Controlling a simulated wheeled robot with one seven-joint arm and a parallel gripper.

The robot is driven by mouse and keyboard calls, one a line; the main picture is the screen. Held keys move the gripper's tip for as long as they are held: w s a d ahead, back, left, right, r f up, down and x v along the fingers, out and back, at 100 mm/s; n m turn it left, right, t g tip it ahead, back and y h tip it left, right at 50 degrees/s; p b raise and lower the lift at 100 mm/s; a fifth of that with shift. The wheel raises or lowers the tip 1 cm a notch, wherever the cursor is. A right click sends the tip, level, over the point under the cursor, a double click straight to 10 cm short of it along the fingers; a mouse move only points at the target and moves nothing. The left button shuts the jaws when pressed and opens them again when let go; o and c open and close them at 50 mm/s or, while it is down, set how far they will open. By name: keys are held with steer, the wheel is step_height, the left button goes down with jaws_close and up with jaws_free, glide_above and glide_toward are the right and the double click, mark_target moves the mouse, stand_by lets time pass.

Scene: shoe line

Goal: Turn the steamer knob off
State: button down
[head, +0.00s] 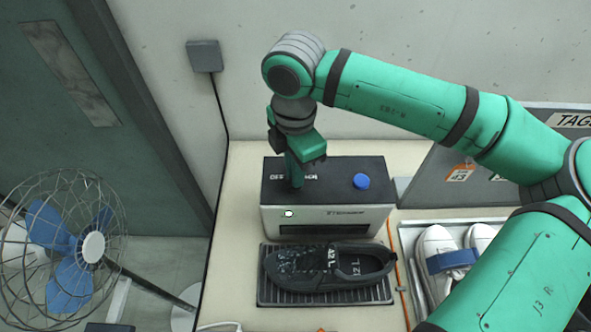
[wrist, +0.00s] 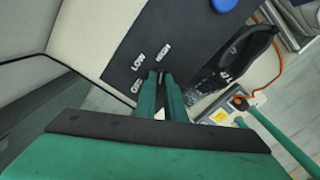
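The steamer (head: 345,190) is a box with a dark top and a pale front, standing on the bench. A small lit white-green light (head: 289,213) shows on its front. My gripper (head: 297,184) points down at the left part of the steamer's top, by the OFF, LOW and HIGH labels. In the wrist view the fingers of my gripper (wrist: 159,76) are close together, with a thin dark piece between the tips where the labels converge. The knob is almost wholly hidden by the fingers, so its setting cannot be read.
A blue button (head: 361,181) is on the steamer's right top. A dark shoe (head: 330,266) lies on a ribbed tray (head: 272,295) in front. White shoes (head: 437,243) lie at right. A caged fan (head: 65,245) stands at left, off the bench.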

steer(key=shift+n, duration=0.3)
steer(key=n, duration=1.1)
steer(key=shift+a+n, duration=0.15)
steer(key=shift+n, duration=0.15)
steer(key=n, duration=0.6)
steer(key=shift+a, duration=0.1)
steer(key=n, duration=0.5)
steer(key=shift+n, duration=0.4)
steer(key=c, duration=1.8)
jaws_free()
steer(key=shift+c, duration=0.2)
